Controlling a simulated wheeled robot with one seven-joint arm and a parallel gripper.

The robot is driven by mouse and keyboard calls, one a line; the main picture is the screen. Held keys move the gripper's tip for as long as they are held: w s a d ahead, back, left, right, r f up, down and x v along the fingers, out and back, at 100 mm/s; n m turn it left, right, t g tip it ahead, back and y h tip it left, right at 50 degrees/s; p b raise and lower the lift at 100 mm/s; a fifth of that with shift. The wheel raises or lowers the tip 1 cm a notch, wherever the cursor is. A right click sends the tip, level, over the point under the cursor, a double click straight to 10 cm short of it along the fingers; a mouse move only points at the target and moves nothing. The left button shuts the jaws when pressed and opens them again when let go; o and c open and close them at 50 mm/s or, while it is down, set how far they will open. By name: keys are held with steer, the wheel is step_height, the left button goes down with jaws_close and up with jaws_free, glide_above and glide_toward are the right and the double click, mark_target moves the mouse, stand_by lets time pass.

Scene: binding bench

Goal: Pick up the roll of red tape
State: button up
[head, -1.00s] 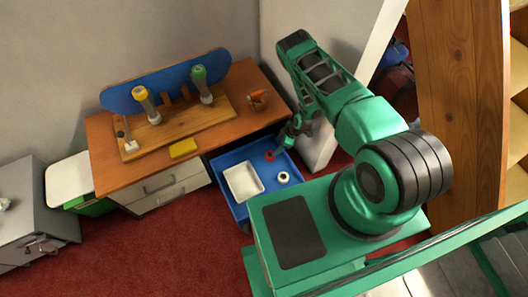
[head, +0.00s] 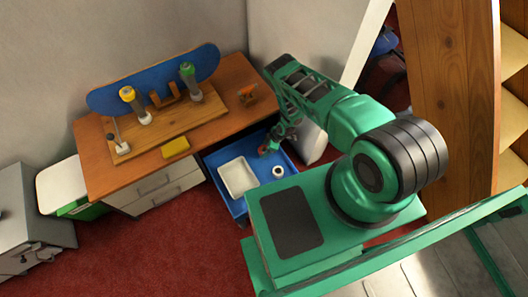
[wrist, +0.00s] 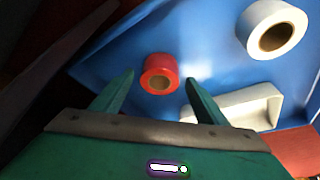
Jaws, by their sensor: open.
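The roll of red tape (wrist: 158,72) lies in a blue drawer (wrist: 205,62), its round core hole showing in the wrist view. My gripper (wrist: 160,84) is open, with one finger on each side of the roll in that view. The roll appears ahead of the fingertips, and nothing is held. I cannot tell how much gap is left. In the head view my gripper (head: 272,145) is over the back of the blue drawer, and the red roll (head: 263,150) shows only as a small red patch beside it, partly hidden.
A white tape roll (head: 278,172) and a white tray (head: 238,178) share the drawer. The wooden bench top (head: 225,100) borders it at the left, with a yellow block (head: 175,147) and a tool rack (head: 165,125). A white panel stands close to the arm at the right.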

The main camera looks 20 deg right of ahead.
steer(key=shift+x, duration=0.85)
steer(key=shift+w, duration=0.1)
steer(key=shift+r, duration=0.1)
steer(key=c, duration=1.2)
steer(key=shift+o, duration=0.2)
steer(key=shift+r, duration=0.1)
